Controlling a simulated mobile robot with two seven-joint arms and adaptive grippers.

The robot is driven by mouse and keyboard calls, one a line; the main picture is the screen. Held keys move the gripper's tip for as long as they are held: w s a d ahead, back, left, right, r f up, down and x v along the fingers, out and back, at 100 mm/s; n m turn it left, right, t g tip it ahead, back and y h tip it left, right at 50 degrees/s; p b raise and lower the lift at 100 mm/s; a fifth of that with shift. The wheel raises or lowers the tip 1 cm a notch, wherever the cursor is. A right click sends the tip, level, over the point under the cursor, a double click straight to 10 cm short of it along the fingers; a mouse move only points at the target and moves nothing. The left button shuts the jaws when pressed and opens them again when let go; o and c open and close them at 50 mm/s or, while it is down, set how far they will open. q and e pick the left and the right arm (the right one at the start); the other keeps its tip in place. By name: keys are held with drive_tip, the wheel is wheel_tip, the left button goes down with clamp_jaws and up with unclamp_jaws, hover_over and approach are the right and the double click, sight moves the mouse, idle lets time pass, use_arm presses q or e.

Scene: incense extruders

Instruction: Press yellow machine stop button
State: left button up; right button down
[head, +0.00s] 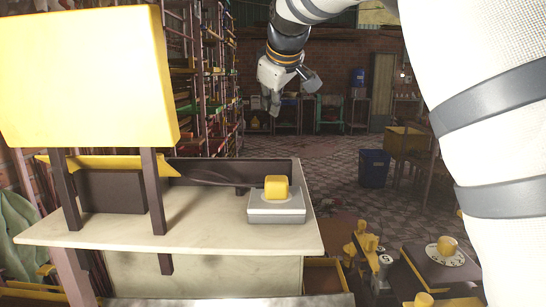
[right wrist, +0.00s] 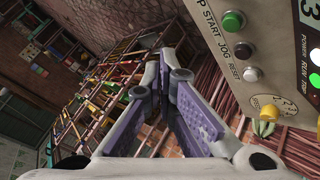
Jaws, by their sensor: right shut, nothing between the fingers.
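A yellow machine housing (head: 85,75) stands on dark posts at the left of the head view, over a pale table. In the right wrist view, a pale control panel (right wrist: 283,52) fills the upper right. It has a green button (right wrist: 233,20) by START, a black button (right wrist: 243,51) by JOG and a white button (right wrist: 251,74) by RESET. A label ending in P is cut off at the top edge; its button is out of view. My right gripper (head: 271,106) is shut and empty, raised beyond the table; its fingers (right wrist: 164,58) show left of the panel. My left gripper is not in view.
A grey box (head: 276,217) with a yellow block (head: 276,187) sits on the table's (head: 215,236) right side. Shelving (head: 205,85) stands behind. A blue bin (head: 374,168) and open tiled floor are farther back. Yellow-and-dark equipment (head: 440,270) is at lower right.

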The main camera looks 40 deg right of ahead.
drive_tip(key=shift+s+f, duration=0.15)
drive_tip(key=shift+f, duration=4.2)
drive_tip(key=shift+f, duration=0.45)
drive_tip(key=shift+f, duration=0.55)
drive_tip(key=shift+r, duration=1)
